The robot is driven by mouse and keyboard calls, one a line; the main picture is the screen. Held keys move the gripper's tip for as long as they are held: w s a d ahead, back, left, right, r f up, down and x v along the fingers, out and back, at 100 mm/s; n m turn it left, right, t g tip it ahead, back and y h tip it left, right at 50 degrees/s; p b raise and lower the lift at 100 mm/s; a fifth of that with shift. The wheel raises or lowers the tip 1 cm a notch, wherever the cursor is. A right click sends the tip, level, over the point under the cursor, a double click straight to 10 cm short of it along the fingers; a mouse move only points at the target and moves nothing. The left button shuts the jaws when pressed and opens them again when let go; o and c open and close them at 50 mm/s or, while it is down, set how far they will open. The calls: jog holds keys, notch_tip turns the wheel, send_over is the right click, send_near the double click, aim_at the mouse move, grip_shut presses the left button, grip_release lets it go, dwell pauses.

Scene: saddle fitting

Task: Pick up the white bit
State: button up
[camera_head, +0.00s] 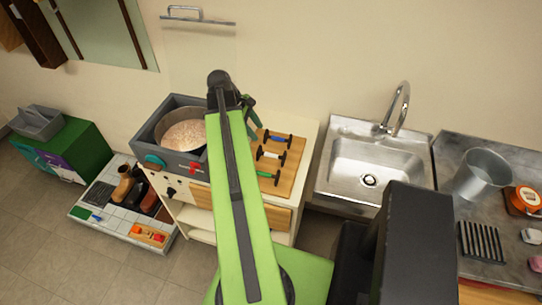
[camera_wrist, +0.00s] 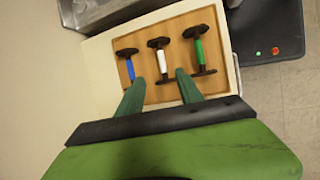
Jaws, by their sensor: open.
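The white bit (camera_head: 270,155) lies on a wooden board (camera_head: 291,181) on a cream cabinet, between a blue bit (camera_head: 277,138) and a green bit (camera_head: 267,174). In the wrist view the white bit (camera_wrist: 162,61) has dark end pieces, with the blue bit (camera_wrist: 130,68) on its left and the green bit (camera_wrist: 199,50) on its right. My gripper (camera_wrist: 158,84) is open and empty. Its two green fingers point at the near end of the white bit, one to each side in the picture. I cannot tell its height above the board.
A grey box with a round pan (camera_head: 187,134) stands left of the board. A steel sink (camera_head: 367,163) is to the right, with a metal bucket (camera_head: 484,172) beyond it. A low tray with boots (camera_head: 122,189) sits on the floor at left.

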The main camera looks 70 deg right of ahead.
jog(key=b, duration=1)
send_over(274, 155)
jog(key=w+a, duration=0.1)
jog(key=w, duration=0.2)
jog(key=f, duration=1)
jog(key=shift+s+a+f, duration=0.1)
jog(key=shift+s+f, duration=0.1)
jog(key=shift+f, duration=0.05)
jog(key=shift+s+f, duration=0.2)
jog(key=shift+f, duration=0.1)
jog(key=shift+s, duration=0.1)
jog(key=b+x, duration=0.5)
jog(key=shift+f, duration=0.2)
jog(key=shift+r, duration=0.2)
grip_shut()
